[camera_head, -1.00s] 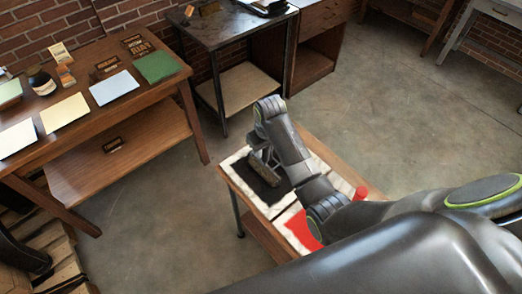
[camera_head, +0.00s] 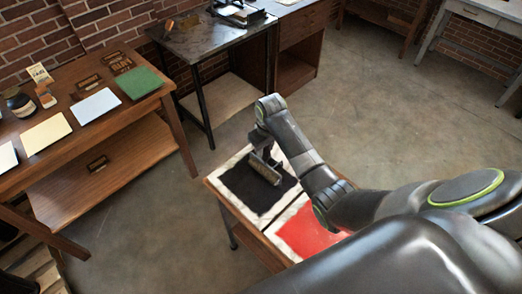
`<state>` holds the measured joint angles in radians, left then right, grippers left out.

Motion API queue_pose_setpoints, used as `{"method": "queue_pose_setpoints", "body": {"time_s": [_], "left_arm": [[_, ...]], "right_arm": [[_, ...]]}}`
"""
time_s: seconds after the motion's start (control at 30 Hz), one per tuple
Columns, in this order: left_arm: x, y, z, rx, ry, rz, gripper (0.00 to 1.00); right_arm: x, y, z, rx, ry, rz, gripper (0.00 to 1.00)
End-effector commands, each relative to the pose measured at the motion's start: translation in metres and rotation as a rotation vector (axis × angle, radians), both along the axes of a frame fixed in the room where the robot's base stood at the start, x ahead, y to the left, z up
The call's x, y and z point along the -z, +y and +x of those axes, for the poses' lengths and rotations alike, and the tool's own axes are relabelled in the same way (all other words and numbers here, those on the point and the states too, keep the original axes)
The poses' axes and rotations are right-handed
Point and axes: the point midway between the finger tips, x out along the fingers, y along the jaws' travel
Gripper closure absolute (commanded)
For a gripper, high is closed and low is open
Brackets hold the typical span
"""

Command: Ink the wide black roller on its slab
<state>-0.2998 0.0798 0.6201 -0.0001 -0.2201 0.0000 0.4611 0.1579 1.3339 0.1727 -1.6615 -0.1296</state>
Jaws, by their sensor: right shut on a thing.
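The wide black roller (camera_head: 266,168) lies over the black ink patch on its slab (camera_head: 243,190), on the low wooden table. My right gripper (camera_head: 262,148) reaches down over the roller and is shut on its handle, which is mostly hidden by the gripper and wrist. The roller's barrel looks dark grey and appears to touch the ink; the exact contact is hard to tell. A second slab with red ink (camera_head: 305,234) lies beside it, partly covered by my right arm. My left gripper is not in view.
A wooden table (camera_head: 80,135) at the left holds paper sheets, a green stack (camera_head: 139,83), a jar (camera_head: 19,103) and small labelled blocks. A dark-topped metal table (camera_head: 205,40) stands at the back. Open concrete floor lies to the right.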

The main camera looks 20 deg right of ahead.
Motion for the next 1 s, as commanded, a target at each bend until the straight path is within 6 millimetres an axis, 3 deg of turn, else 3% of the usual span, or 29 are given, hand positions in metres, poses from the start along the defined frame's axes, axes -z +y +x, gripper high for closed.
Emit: {"method": "queue_pose_setpoints", "body": {"time_s": [0.63,1.0], "left_arm": [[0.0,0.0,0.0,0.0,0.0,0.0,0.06],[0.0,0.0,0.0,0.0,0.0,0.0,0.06]], "right_arm": [[0.0,-0.035,0.012,0.001,0.001,0.0,0.91],[0.0,-0.018,0.007,-0.001,0.001,0.002,0.91]]}}
